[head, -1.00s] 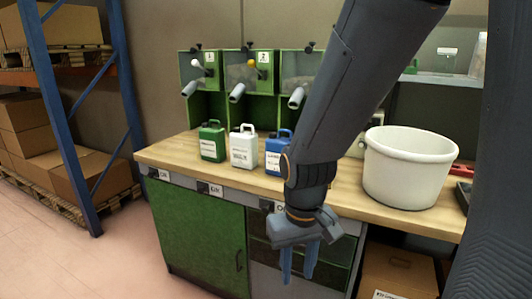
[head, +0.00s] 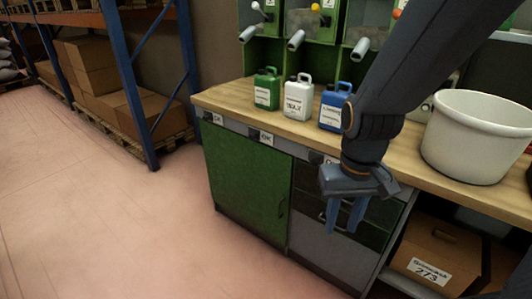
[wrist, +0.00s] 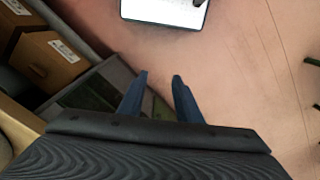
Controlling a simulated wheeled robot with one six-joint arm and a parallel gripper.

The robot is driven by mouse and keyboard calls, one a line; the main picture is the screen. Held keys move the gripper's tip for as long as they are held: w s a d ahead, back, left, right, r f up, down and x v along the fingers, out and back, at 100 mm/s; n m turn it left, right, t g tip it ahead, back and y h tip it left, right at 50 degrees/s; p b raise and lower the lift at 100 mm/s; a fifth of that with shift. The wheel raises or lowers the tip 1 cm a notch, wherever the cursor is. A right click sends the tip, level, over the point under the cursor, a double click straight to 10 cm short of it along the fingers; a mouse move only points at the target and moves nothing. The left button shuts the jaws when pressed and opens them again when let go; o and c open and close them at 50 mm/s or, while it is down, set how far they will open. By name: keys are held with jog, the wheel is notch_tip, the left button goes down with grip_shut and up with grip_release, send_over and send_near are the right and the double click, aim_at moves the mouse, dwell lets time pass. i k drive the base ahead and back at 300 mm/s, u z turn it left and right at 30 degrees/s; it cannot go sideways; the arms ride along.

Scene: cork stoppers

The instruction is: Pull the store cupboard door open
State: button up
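The green cupboard door (head: 245,188) is shut in the front left of the workbench in the head view. Its dark upright handle (head: 281,207) is near the door's right edge. My gripper (head: 343,217) hangs fingers down in front of the drawers, to the right of the handle and apart from it in the picture. In the wrist view my gripper's two blue fingers (wrist: 160,97) stand apart with nothing between them.
Green, white and blue jugs (head: 298,98) and a white tub (head: 478,137) stand on the wooden worktop (head: 225,96). A cardboard box (head: 436,257) sits under the bench at right. A blue-post rack (head: 126,85) stands at left. The floor (head: 100,230) before the door is clear.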

aim_at(250, 181)
jog(key=u, duration=0.5)
jog(key=k, duration=1.25)
jog(key=u, duration=0.65)
jog(key=i, duration=1.4)
jog(key=z, duration=1.1)
jog(key=i, duration=0.4)
jog(key=z, duration=0.2)
